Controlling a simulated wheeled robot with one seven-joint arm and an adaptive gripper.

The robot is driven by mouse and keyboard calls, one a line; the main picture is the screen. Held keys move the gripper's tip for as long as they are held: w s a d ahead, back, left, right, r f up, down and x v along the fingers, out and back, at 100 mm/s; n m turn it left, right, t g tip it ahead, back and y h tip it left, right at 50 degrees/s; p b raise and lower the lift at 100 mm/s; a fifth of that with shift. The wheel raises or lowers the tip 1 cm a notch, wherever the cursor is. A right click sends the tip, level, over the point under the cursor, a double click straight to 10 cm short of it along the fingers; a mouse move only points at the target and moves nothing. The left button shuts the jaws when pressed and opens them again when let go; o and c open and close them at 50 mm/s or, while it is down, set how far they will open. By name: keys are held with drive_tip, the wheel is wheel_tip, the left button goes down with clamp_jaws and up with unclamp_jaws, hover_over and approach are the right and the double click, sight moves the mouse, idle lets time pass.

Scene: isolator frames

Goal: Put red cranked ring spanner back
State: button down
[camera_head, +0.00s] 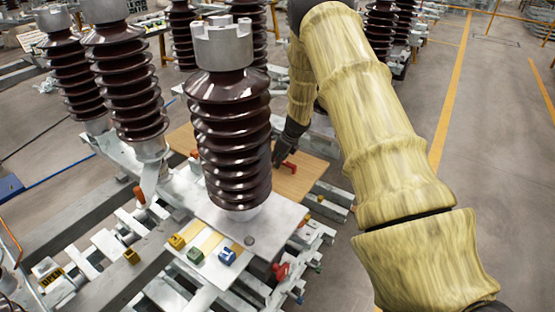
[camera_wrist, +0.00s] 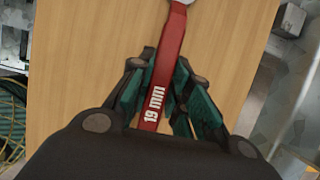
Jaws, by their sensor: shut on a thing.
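The red cranked ring spanner (camera_wrist: 172,60) has a red shank marked "19 mm" and a silver ring end cut off by the top edge of the wrist view. My gripper (camera_wrist: 168,105) is shut on its shank, with green-padded fingers on both sides. The spanner is over a wooden board (camera_wrist: 90,60); I cannot tell whether it touches the board. In the head view, the red spanner (camera_head: 289,167) shows small beside my dark gripper (camera_head: 282,158), over the wooden board (camera_head: 295,183) behind the front insulator. The insulator hides part of the board.
A brown ribbed insulator (camera_head: 230,135) with a metal cap stands in front of the board, left of my arm. More insulators (camera_head: 125,90) stand at the left. Yellow, green and blue blocks (camera_head: 227,256) sit on the white plate. Open floor (camera_head: 500,150) lies at the right.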

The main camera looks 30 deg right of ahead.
drive_tip(key=shift+f, duration=0.1)
drive_tip(key=c, duration=1.3)
unclamp_jaws()
drive_tip(key=b+v, duration=0.1)
drive_tip(key=v, duration=1.1)
